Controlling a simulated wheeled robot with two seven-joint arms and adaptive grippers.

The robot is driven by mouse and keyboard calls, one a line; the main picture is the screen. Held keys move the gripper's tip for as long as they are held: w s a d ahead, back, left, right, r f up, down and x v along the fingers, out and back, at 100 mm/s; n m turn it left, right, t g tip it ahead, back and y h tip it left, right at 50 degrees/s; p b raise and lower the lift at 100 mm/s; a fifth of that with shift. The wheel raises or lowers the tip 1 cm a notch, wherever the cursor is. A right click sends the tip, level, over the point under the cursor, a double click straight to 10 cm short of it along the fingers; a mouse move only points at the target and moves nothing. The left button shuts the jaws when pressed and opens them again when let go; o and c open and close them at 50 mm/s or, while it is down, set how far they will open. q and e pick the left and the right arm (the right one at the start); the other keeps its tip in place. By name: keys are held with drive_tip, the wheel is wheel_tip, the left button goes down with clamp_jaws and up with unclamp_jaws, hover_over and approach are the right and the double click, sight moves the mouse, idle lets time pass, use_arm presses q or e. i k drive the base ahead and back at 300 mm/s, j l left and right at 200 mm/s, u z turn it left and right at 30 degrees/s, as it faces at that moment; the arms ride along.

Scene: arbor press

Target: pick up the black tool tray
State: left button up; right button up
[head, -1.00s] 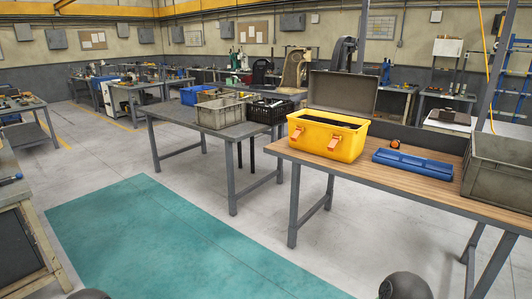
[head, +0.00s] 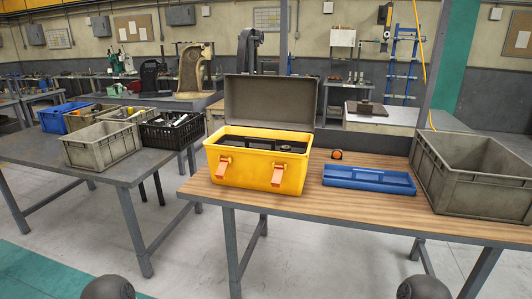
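A yellow toolbox (head: 240,172) with orange latches stands on the wooden-topped bench, its grey lid (head: 270,101) raised open at the back. A black tool tray (head: 236,144) sits inside the toolbox near the top opening; its front and lower part are hidden by the yellow wall. Something small and dark lies in or on the tray, too small to tell. Neither of my grippers is in view; only dark rounded parts of my arms show at the bottom edge.
On the wooden bench (head: 345,205), right of the toolbox, are a blue tray (head: 368,182), an orange-and-black tape measure (head: 337,155) and a large grey crate (head: 475,195). A grey table (head: 40,152) at left holds a grey bin (head: 100,150), a black crate (head: 172,135) and a blue bin (head: 55,120).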

sight(260, 145)
drive_tip(key=i+l+u, duration=0.2)
drive_tip(key=i, duration=0.3)
drive_tip(key=i+l+u, duration=0.2)
drive_tip(key=i, duration=0.25)
drive_tip(key=j, duration=0.1)
